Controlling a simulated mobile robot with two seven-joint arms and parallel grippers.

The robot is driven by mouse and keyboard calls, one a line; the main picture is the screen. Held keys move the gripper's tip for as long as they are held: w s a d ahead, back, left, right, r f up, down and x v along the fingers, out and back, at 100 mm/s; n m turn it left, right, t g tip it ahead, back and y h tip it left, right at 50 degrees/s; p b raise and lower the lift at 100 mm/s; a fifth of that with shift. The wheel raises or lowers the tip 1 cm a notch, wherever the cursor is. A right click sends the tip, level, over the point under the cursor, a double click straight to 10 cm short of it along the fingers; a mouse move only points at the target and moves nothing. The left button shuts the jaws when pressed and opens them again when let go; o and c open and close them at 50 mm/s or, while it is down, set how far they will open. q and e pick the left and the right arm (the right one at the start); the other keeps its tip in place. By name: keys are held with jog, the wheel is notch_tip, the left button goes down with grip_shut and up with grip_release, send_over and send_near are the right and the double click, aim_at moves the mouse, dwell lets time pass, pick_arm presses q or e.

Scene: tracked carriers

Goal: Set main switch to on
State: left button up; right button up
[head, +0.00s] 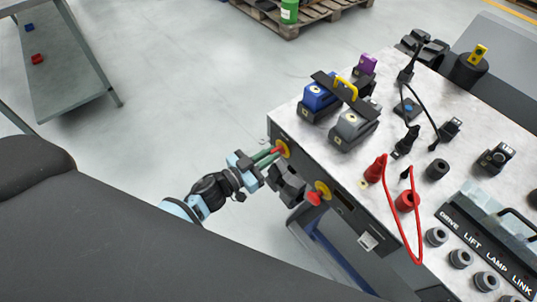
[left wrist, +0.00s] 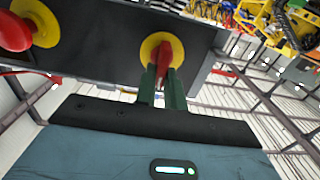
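The main switch (head: 283,149) is a red handle on a round yellow plate, on the dark front panel of the bench near its left corner. In the left wrist view the red handle (left wrist: 165,52) lies between the green fingers, in front of its yellow plate. My left gripper (head: 269,155) reaches in from the left, and its fingers are closed in on both sides of the handle. The fingertips cover part of the handle, and I cannot read any on or off marking. My right gripper is not seen.
A red mushroom button on a yellow disc (head: 322,189) sits beside the switch on the same panel. The bench top (head: 300,128) carries blue and grey connectors, a red cable (head: 417,232) and a labelled panel. A dark block (head: 287,185) hangs close to the gripper.

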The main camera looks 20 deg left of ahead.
pick_arm(q)
grip_shut()
jog(key=m, duration=0.6)
jog(key=m+b, duration=0.1)
jog(key=m, duration=0.2)
jog(key=shift+s+d+f, duration=0.25)
jog(key=shift+d+f, duration=0.05)
jog(key=shift+d, duration=0.05)
jog(key=shift+f+m+b, duration=0.1)
jog(key=shift+m+b, duration=0.2)
jog(key=shift+m, duration=0.7)
jog(key=m+b, duration=0.1)
jog(key=m, duration=0.2)
jog(key=shift+d+f, duration=0.1)
jog(key=shift+f, duration=0.05)
jog(key=shift+f+m+b, duration=0.1)
jog(key=shift+m+b, duration=0.5)
jog(key=shift+m, duration=1.3)
jog(key=o, duration=0.6)
grip_release()
